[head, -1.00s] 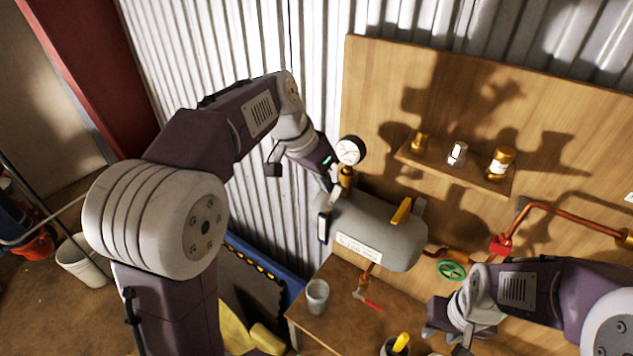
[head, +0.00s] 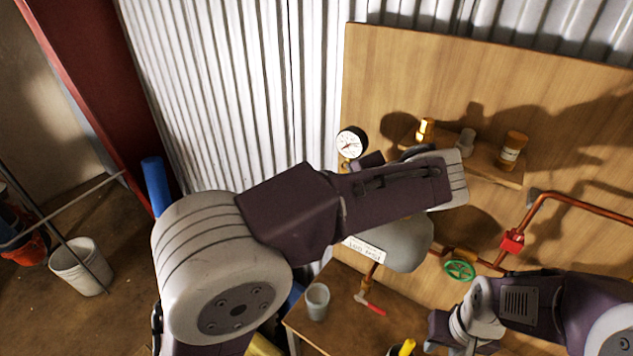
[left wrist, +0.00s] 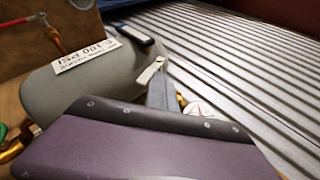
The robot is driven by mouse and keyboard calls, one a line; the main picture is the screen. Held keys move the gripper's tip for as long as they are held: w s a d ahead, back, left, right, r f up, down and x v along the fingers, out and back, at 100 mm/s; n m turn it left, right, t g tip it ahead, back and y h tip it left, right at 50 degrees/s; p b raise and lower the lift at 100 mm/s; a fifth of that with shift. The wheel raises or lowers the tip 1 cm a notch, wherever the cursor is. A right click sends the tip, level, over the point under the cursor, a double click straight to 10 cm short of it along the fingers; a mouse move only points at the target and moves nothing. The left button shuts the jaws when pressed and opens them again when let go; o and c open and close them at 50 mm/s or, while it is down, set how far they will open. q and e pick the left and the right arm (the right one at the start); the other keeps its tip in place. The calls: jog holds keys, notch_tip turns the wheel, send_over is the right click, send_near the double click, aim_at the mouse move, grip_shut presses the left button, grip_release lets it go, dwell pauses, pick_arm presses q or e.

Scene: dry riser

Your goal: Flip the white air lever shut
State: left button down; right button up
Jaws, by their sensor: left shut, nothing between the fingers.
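A small pale lever (left wrist: 149,72) shows in the left wrist view beside the grey air tank, close to the brass fitting. My left gripper (left wrist: 161,78) is shut and empty, its grey fingertips at the pale lever; I cannot tell whether they touch. In the head view my left arm covers this gripper, the lever and much of the tank (head: 408,246). The pressure gauge (head: 350,142) stands above the arm, and its edge shows in the left wrist view (left wrist: 198,112). My right gripper (head: 453,333) is open and empty at the lower right, apart from the tank.
A shelf (head: 480,168) with small fittings is on the wooden board behind the tank. Copper pipe with a red fitting (head: 512,241) and a green wheel (head: 460,271) are at right. A cup (head: 317,300) and a red-handled valve (head: 370,305) are below the tank.

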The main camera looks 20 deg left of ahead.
pick_arm(q)
jog(key=shift+s+d+f+m+t+y+b, duration=0.25)
jog(key=shift+d+f+t+y+b, duration=0.3)
jog(key=shift+f+y+b, duration=0.35)
